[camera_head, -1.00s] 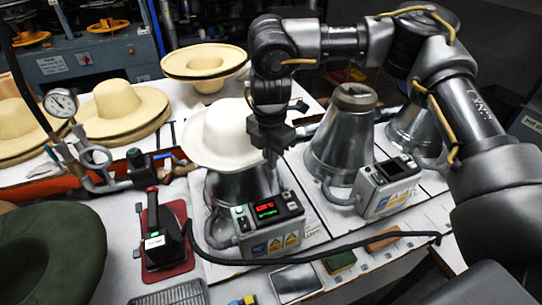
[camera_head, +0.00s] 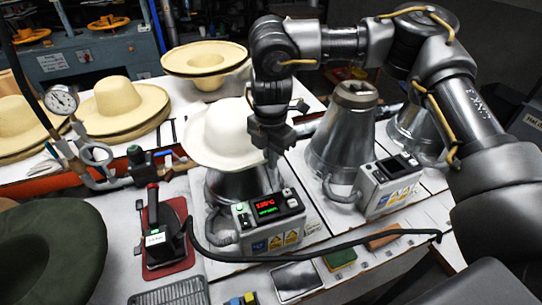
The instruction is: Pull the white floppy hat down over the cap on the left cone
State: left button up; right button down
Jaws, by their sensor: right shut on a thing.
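The white floppy hat (camera_head: 228,133) sits over the top of the left metal cone (camera_head: 238,187), its brim drooping around it. The cap under it is hidden. My right gripper (camera_head: 272,150) points down at the right side of the hat and is shut on the brim there; its fingertips are partly hard to make out. My left gripper is not in view.
A control box (camera_head: 270,222) with a lit display stands in front of the left cone. A bare second cone (camera_head: 342,135) stands to the right. An iron (camera_head: 160,232) on a red pad, a dark green hat (camera_head: 45,255) and stacked cream hats (camera_head: 122,108) lie left.

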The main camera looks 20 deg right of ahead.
jog(key=c, duration=1.5)
grip_release()
notch_tip(320, 180, up, 8)
jog(key=p, duration=0.7)
jog(key=shift+f, duration=0.2)
